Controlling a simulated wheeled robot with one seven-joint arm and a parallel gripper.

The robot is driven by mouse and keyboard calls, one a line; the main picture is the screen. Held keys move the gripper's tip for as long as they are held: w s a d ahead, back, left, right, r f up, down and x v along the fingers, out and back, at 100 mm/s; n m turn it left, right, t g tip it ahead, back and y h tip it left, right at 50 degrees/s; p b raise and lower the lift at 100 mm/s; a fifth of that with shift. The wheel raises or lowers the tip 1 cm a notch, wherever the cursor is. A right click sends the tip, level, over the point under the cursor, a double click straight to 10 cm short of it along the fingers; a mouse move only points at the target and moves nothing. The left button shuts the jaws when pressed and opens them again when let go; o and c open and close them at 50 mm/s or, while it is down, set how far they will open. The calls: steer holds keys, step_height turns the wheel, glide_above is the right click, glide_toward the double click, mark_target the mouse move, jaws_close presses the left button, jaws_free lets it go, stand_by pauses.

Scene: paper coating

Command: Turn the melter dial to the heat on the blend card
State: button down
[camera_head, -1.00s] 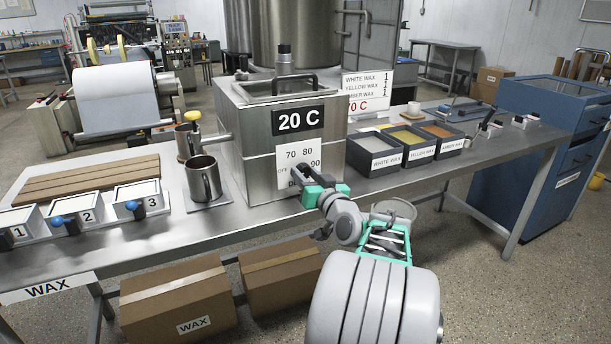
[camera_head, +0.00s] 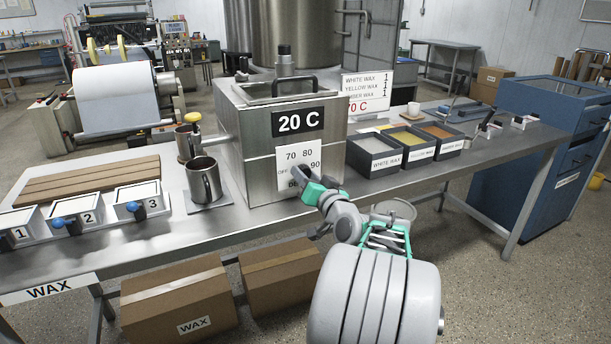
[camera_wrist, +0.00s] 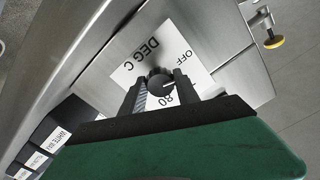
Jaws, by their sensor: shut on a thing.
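The steel melter (camera_head: 240,148) stands on the bench and its display reads 20 C. The dark round dial (camera_wrist: 156,80) shows in the wrist view. My gripper (camera_wrist: 159,90) is shut on the dial, one finger on each side. The dial's white mark points right in that view, between OFF and 80; the right finger covers part of the card there. The blend card (camera_head: 378,84) behind the melter lists white, yellow and amber wax, 1 each, with a red heat whose first digit is partly hidden.
Trays of white, yellow and amber wax (camera_head: 376,163) stand right of the melter. A metal mug (camera_head: 204,182) stands to its left, near wooden boards (camera_head: 95,180) and several numbered boxes (camera_head: 137,197). Cardboard boxes (camera_head: 178,295) lie below the bench.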

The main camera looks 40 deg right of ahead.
steer(key=m+p, duration=0.1)
steer(key=m, duration=0.1)
steer(key=m+p, duration=0.1)
steer(key=m, duration=0.2)
steer(key=shift+r+m, duration=0.2)
steer(key=shift+m, duration=0.1)
steer(key=shift+f+m+p, duration=0.1)
steer(key=shift+m+p, duration=0.9)
steer(key=shift+m, duration=0.4)
steer(key=c, duration=0.9)
jaws_free()
steer(key=shift+s, duration=0.1)
steer(key=v, duration=0.7)
steer(key=shift+s+a, duration=0.2)
steer(key=shift+s, duration=0.05)
